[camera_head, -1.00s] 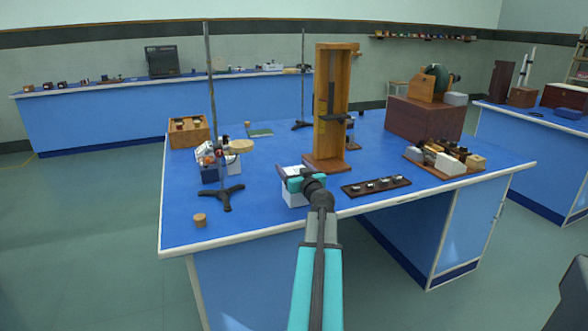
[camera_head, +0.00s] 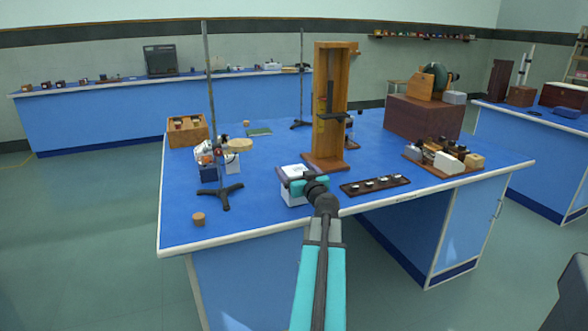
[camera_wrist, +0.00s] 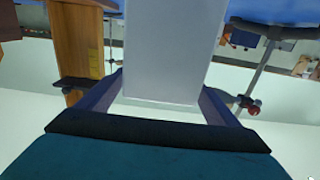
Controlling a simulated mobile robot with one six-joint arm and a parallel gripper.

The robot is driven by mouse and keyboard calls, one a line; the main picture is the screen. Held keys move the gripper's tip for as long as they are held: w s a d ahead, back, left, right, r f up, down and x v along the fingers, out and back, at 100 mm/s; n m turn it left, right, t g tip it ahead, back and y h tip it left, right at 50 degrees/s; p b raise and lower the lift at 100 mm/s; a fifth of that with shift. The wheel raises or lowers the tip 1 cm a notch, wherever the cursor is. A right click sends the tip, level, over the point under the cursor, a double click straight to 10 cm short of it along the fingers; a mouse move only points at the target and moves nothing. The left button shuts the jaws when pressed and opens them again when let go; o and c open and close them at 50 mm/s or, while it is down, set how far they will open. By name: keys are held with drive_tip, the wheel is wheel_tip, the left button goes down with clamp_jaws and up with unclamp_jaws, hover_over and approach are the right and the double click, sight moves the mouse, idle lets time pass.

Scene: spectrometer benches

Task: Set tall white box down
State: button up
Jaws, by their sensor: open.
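The tall white box (camera_head: 294,196) stands upright on the blue bench (camera_head: 250,215), near its front edge. My gripper (camera_head: 296,174) is at the box's upper part, with the teal wrist on its near right side. In the wrist view the white box (camera_wrist: 168,50) fills the middle, between the two dark fingers of my gripper (camera_wrist: 165,100). The jaws are open, one finger on each side of the box. The box's base is out of sight in the wrist view.
A wooden frame (camera_head: 318,120) stands just behind the box. A dark strip with small pieces (camera_head: 375,186) lies to the right. A rod stand (camera_head: 222,195) and a cork (camera_head: 198,219) are to the left. Bare bench lies between cork and box.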

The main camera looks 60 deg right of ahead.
drive_tip(key=b+v, duration=0.1)
drive_tip(key=v, duration=0.7)
drive_tip(key=shift+s+a, duration=0.2)
drive_tip(key=shift+r, duration=0.15)
idle(0.7)
